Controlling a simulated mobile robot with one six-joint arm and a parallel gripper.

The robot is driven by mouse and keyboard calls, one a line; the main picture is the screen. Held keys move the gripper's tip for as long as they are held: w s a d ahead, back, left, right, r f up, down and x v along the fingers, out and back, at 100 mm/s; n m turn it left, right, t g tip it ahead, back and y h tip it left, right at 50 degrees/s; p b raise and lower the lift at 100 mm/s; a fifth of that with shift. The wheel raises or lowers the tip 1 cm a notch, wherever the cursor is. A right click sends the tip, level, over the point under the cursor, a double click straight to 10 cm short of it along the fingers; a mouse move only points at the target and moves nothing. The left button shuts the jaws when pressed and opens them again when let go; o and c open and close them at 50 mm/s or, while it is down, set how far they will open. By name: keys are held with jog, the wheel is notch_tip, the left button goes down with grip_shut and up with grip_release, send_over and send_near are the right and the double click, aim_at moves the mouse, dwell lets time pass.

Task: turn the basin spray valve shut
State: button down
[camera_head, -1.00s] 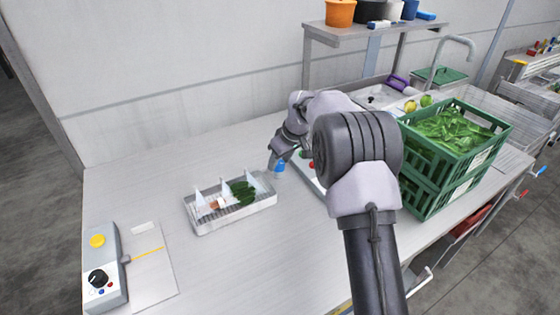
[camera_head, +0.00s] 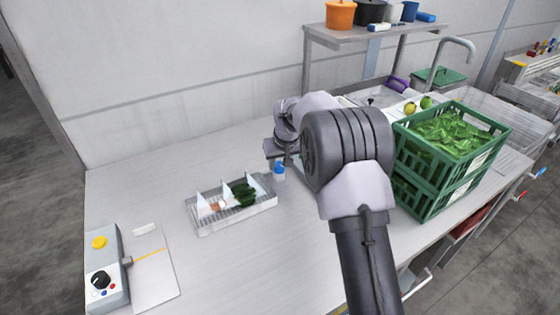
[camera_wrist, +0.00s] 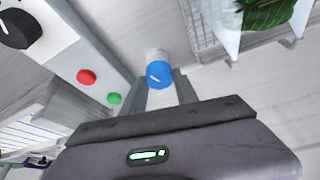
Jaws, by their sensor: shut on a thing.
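The spray valve shows as a blue round knob (camera_head: 279,169) on a short pale body, standing on the worktop just right of the wire tray. In the wrist view the blue knob (camera_wrist: 159,74) has a white pointer mark that lies at a slant. My gripper (camera_head: 277,160) is over the knob, pointing down. In the wrist view my gripper (camera_wrist: 161,88) has its two fingers on either side of the knob, shut on it. My arm hides part of the bench behind the knob. I see no water from here.
A wire tray (camera_head: 208,228) with greens and white dividers stands close left of the knob. A control box with a black dial (camera_wrist: 20,28), red button and green button is close to my fingers. Stacked green crates (camera_head: 425,203) stand to the right.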

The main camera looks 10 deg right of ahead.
jog(key=m+h, duration=0.1)
jog(key=m, duration=0.2)
jog(key=shift+a+m, duration=0.15)
jog(key=shift+m, duration=0.15)
jog(key=m+h, duration=0.1)
jog(key=m, duration=0.2)
jog(key=shift+m+h, duration=0.3)
jog(key=shift+h, duration=0.1)
jog(key=m+g+p, duration=0.1)
jog(key=m, duration=0.1)
jog(key=shift+w+a+r+m+h, duration=0.1)
jog(key=shift+m+h, duration=0.2)
jog(key=shift+h, duration=0.1)
jog(key=shift+m+g+h+p, duration=0.45)
jog(key=shift+m+p, duration=0.5)
jog(key=shift+m, duration=0.95)
jog(key=shift+g, duration=0.25)
jog(key=c, duration=0.9)
grip_release()
jog(key=shift+a, duration=0.1)
jog(key=shift+c, duration=0.2)
jog(key=p+v, duration=0.5)
jog(key=v, duration=1.2)
jog(key=shift+p, duration=0.35)
